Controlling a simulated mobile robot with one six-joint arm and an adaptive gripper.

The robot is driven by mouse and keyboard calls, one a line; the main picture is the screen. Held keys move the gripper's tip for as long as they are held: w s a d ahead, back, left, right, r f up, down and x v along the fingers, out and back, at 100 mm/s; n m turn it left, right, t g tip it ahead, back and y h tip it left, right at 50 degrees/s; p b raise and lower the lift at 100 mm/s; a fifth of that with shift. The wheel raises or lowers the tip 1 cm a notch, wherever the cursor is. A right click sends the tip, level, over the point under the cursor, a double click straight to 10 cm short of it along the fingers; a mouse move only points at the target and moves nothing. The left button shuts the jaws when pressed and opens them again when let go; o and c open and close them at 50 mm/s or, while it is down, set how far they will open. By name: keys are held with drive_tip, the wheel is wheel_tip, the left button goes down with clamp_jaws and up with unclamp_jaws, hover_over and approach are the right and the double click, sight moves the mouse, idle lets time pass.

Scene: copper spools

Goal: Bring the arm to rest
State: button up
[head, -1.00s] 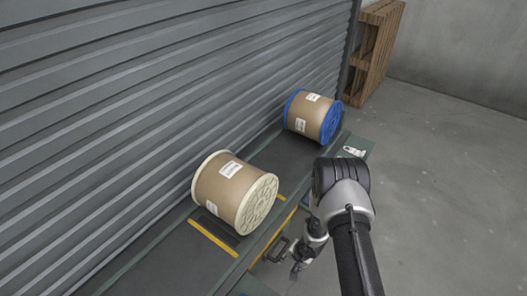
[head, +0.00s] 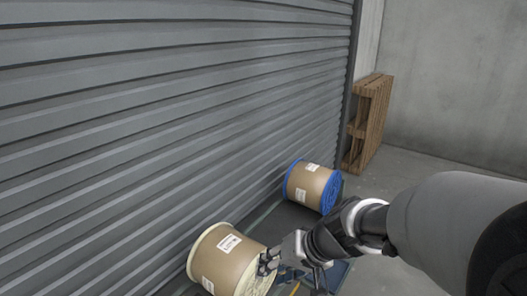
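My arm reaches in from the right in the head view, and my gripper (head: 268,262) is small and dark in front of the near spool's flange. Whether its fingers are apart, or touch the spool, I cannot tell. The near spool (head: 224,252) has cream flanges, a brown wrap and white labels. It lies on its side, its lower part cut off by the picture's edge. The far spool (head: 309,184) has blue flanges and the same brown wrap with a label. It lies on its side farther back, clear of my gripper.
A grey ribbed shutter (head: 150,120) stands close behind the spools on the left. A wooden pallet (head: 366,122) leans upright by the wall at the back. The concrete floor (head: 415,170) shows clear at the back right. Most of the bench surface is out of view.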

drive_tip(key=s+d+r+h, duration=0.3)
drive_tip(key=s+d, duration=0.2)
drive_tip(key=s, duration=0.5)
drive_tip(key=s+d+r+h, duration=0.2)
drive_tip(key=s+d+r, duration=0.2)
drive_tip(key=s, duration=0.6)
drive_tip(key=d, duration=0.2)
drive_tip(key=shift+d+t+h, duration=0.3)
drive_tip(key=shift+h, duration=0.1)
